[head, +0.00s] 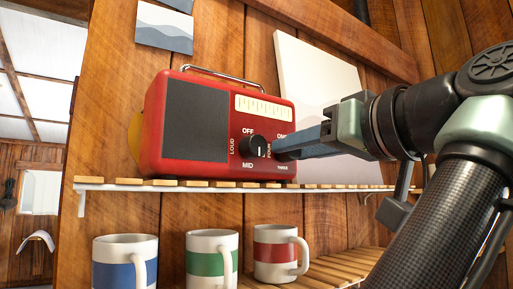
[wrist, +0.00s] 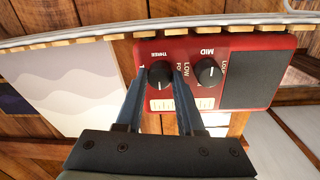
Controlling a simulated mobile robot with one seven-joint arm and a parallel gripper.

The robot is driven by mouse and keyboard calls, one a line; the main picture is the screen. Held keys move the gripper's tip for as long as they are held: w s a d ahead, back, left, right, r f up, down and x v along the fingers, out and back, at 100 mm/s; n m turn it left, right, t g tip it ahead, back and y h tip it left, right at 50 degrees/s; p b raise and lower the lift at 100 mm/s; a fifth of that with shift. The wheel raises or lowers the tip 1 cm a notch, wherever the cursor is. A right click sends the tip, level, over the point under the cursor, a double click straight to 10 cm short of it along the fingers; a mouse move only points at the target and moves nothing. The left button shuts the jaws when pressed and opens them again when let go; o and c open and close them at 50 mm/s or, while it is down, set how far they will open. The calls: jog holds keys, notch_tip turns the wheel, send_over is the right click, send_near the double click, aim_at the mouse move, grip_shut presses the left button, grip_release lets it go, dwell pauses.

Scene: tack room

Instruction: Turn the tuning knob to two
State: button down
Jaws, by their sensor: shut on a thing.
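A red radio (head: 218,120) with a dark speaker panel stands on a slatted shelf. Its tuning knob (wrist: 160,74) is black and round, with THREE above it in the upside-down wrist view. My gripper (wrist: 157,80) has one finger on each side of this knob and is shut on it. In the head view my gripper (head: 280,153) covers the tuning knob; ONE shows above and THREE below. I cannot tell clearly which mark the tuning knob points to. A second black knob (head: 254,147), with OFF, LOUD and MID around it, sits to the left and is free.
The shelf (head: 110,187) runs under the radio. Blue (head: 124,265), green (head: 211,257) and red-banded mugs (head: 275,250) stand below it. A pale canvas (head: 312,80) leans behind the radio on the right. The radio has a metal carrying handle (head: 220,74) on top.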

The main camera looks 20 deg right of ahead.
jog(key=shift+m, duration=0.4)
jog(key=shift+r+m+g+y+b, duration=0.1)
jog(key=shift+m+g+y+b, duration=0.1)
jog(key=shift+m, duration=3.8)
jog(key=shift+r+m+g+y+b, duration=0.1)
jog(key=shift+m+g+y, duration=0.1)
jog(key=shift+m, duration=3.8)
jog(key=shift+f, duration=0.1)
jog(key=c, duration=0.5)
grip_release()
jog(key=shift+d, duration=0.1)
